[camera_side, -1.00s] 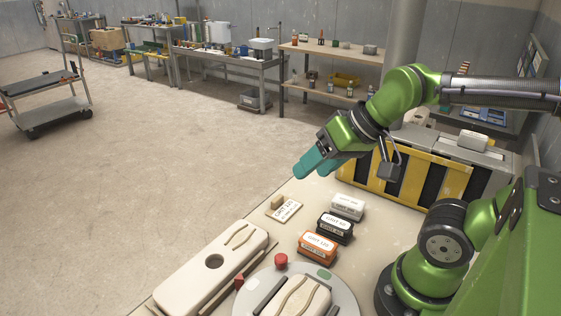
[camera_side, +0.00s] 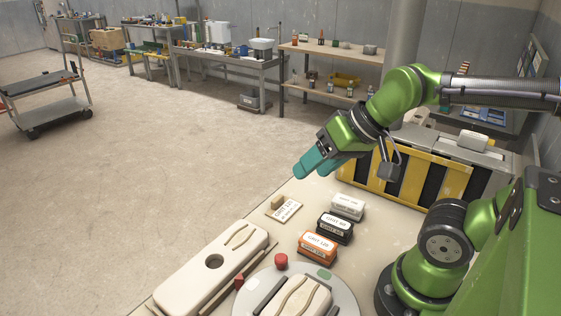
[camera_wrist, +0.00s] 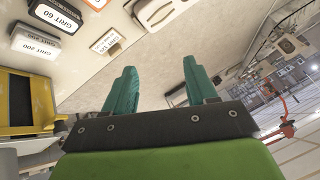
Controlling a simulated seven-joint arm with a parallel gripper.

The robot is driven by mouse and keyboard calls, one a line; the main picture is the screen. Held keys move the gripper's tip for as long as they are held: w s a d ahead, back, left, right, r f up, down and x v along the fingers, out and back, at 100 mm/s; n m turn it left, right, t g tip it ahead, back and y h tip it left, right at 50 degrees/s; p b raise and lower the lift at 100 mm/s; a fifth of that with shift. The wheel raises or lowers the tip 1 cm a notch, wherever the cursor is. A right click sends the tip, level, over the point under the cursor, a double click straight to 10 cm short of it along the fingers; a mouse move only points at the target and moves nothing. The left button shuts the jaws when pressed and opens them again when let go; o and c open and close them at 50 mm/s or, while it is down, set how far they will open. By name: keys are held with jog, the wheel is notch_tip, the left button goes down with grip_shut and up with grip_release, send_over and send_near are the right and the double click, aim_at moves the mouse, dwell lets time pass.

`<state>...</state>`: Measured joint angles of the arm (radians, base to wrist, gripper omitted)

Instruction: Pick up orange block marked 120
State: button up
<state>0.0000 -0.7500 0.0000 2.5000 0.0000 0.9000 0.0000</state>
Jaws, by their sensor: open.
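The orange block marked 120 (camera_side: 317,248) sits on the pale table, near the round turntable, with a white label on top. A corner of it shows at the top edge of the wrist view (camera_wrist: 97,3). A black block marked GRIT 60 (camera_side: 335,228) and a white block (camera_side: 348,207) stand behind it in a row. My gripper (camera_side: 308,172) has teal fingers and is high above the table, beyond the blocks and apart from them. In the wrist view its two fingers (camera_wrist: 160,85) are spread, with nothing between them.
A small tag plate (camera_side: 284,210) lies left of the blocks. A round turntable (camera_side: 341,298) with a cream wavy piece and a red knob (camera_side: 281,261) is close in front of the orange block. A long cream slab (camera_side: 208,272) lies left. A yellow-black striped barrier (camera_side: 400,178) stands behind.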

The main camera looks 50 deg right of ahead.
aim_at(317, 241)
dwell(0.3)
jog(key=o, duration=0.4)
jog(key=w+d+f+n+g+h, duration=0.2)
jog(key=w+d+f+n+g, duration=0.1)
jog(key=w+f+g, duration=0.55)
jog(key=s+f+g, duration=0.1)
jog(key=s+f, duration=0.1)
jog(key=f, duration=0.3)
jog(key=s+f+g, duration=0.1)
jog(key=s+f, duration=0.2)
jog(key=f, duration=0.2)
jog(key=s+f+n+g, duration=0.1)
jog(key=s+f, duration=0.2)
jog(key=f, duration=0.2)
jog(key=shift+s+d, duration=0.2)
jog(key=shift+d, duration=0.05)
